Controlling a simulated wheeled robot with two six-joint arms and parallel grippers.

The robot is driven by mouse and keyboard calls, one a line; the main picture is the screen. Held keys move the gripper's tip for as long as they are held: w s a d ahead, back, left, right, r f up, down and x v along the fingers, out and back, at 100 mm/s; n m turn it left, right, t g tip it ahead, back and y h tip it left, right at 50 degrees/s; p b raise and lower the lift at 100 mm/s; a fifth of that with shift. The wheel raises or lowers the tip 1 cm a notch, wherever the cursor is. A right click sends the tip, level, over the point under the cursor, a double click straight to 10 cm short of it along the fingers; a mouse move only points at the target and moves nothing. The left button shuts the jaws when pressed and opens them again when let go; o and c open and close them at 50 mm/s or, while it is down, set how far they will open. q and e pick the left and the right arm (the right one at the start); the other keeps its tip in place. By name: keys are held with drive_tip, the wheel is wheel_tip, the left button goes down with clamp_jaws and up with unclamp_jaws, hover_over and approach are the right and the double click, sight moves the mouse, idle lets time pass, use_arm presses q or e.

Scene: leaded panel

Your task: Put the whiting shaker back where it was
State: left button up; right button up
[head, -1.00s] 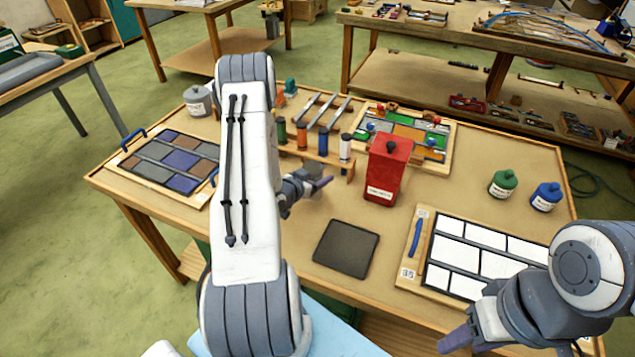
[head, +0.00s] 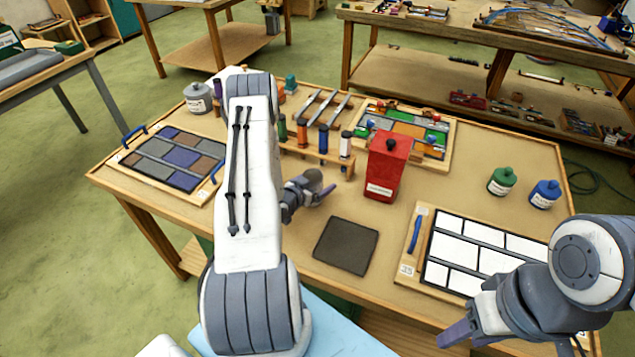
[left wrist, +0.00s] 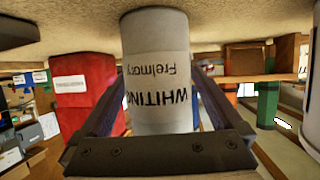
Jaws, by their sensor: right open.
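The whiting shaker (left wrist: 157,72) is a pale grey cylinder with a white label that reads upside down in the left wrist view. It stands between the fingers of my left gripper (left wrist: 155,105), which are close against both its sides. Its base shows near the tabletop; I cannot tell whether it touches. In the head view my left gripper (head: 318,188) is above the table, left of the red canister, and the shaker is mostly hidden there. My right gripper (head: 464,328) is open and empty at the front right edge.
A red canister (head: 387,170) stands right of my left gripper. A rack (head: 322,155) with several coloured bottles is behind it. A dark square mat (head: 346,246) lies in front. A grey pot (head: 198,98) is back left; a white-paned panel (head: 480,255) is right. Green (head: 502,182) and blue (head: 545,195) bottles stand farther right.

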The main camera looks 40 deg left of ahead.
use_arm(q)
drive_tip(key=shift+r, duration=0.25)
drive_tip(key=a+b+v, duration=0.1)
drive_tip(key=b+v, duration=0.1)
drive_tip(key=v, duration=1)
drive_tip(key=shift+d, duration=0.45)
drive_tip(key=shift+s+f, duration=0.1)
drive_tip(key=shift+s, duration=0.05)
